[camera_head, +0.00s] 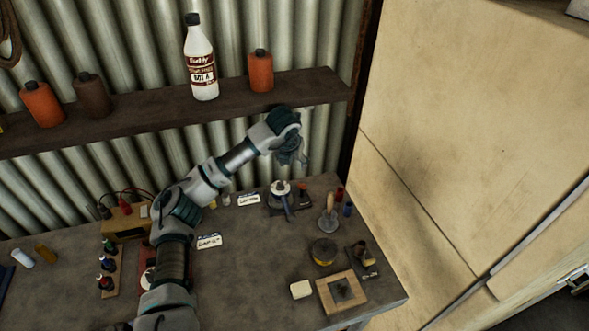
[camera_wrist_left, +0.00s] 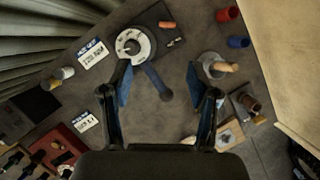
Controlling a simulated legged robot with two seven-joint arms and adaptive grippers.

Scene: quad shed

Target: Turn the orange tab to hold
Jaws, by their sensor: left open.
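A small orange tab (camera_wrist_left: 167,25) lies on a dark plate (camera_wrist_left: 153,15) near a round white dial (camera_wrist_left: 134,45) with a dark centre. In the head view the orange tab (camera_head: 303,187) is beside the white dial (camera_head: 280,188) at the back of the bench. A blue lever-like piece (camera_wrist_left: 158,82) extends from the dial toward my gripper. My left gripper (camera_head: 296,160) is above the dial, apart from it. In the wrist view its two fingers (camera_wrist_left: 159,72) are spread with nothing held between them. The tab's lettering is too small to read. My right gripper is not in view.
A wooden-handled tool (camera_head: 327,214) stands right of the dial, with red and blue cylinders (camera_head: 348,210) behind. A yellow-black spool (camera_head: 323,251) and wooden frame (camera_head: 341,292) lie nearer. White label cards (camera_head: 248,199) lie left. A shelf (camera_head: 170,108) with bottles runs above the bench.

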